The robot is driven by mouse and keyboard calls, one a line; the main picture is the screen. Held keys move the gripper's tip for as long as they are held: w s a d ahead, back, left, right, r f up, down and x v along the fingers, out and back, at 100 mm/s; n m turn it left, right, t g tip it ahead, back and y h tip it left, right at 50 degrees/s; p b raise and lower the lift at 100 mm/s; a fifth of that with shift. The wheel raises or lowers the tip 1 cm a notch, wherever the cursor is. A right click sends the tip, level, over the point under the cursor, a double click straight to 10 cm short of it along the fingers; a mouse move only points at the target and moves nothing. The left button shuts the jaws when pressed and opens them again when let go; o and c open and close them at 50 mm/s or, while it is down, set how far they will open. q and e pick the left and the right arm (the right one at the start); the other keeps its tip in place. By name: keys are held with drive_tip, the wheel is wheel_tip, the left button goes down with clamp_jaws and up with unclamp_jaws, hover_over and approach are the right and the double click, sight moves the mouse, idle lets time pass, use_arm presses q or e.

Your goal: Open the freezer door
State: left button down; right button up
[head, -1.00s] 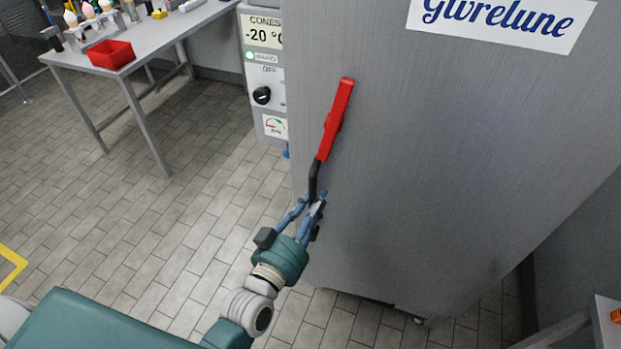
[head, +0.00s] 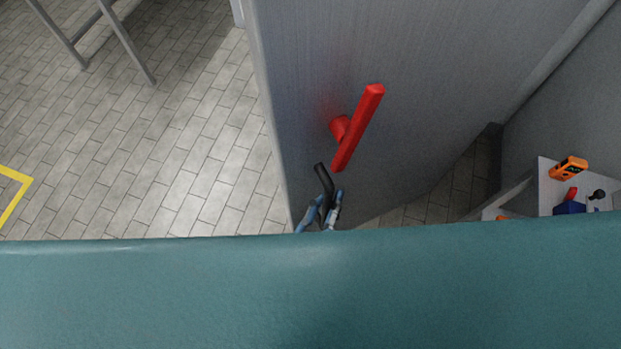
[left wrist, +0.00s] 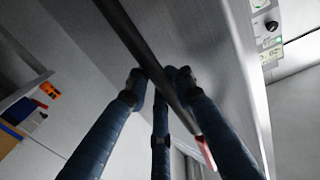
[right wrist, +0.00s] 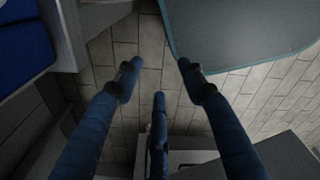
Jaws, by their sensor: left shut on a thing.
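The grey freezer door (head: 300,60) fills the middle of the head view; whether it stands ajar is unclear. Its handle is a red bar (head: 358,128) on a red mount, with a black grip (head: 324,180) at the lower end. My left gripper (head: 325,212) is shut on the black grip. In the left wrist view, its fingers (left wrist: 160,82) close around the black bar (left wrist: 145,45), with a red part (left wrist: 206,152) below. My teal body hides most of the left arm in the head view. My right gripper (right wrist: 160,78) is open and empty, seen in its wrist view.
A small bench (head: 548,190) with an orange tool (head: 568,168) and a blue item (head: 569,208) stands at the right. The tiled floor (head: 180,150) left of the freezer is clear, apart from table legs (head: 125,40) at upper left and a yellow floor line (head: 18,195).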

use_arm(q)
drive_tip(key=shift+s+d+f, duration=0.1)
drive_tip(key=shift+s+d, duration=0.3)
drive_tip(key=shift+s, duration=0.25)
drive_tip(key=shift+s+d+f, duration=0.1)
drive_tip(key=shift+s+d, duration=0.25)
drive_tip(key=shift+s, duration=0.25)
drive_tip(key=c, duration=1.6)
unclamp_jaws()
drive_tip(key=shift+r, duration=0.1)
drive_tip(key=shift+a, duration=0.1)
use_arm(e)
drive_tip(key=shift+w+a+r, duration=0.1)
drive_tip(key=shift+w+a, duration=0.3)
use_arm(q)
drive_tip(key=v, duration=0.7)
drive_tip(key=shift+s+a, duration=0.1)
drive_tip(key=shift+s, duration=0.2)
use_arm(e)
drive_tip(key=shift+w+d, duration=0.2)
drive_tip(key=shift+w, duration=0.1)
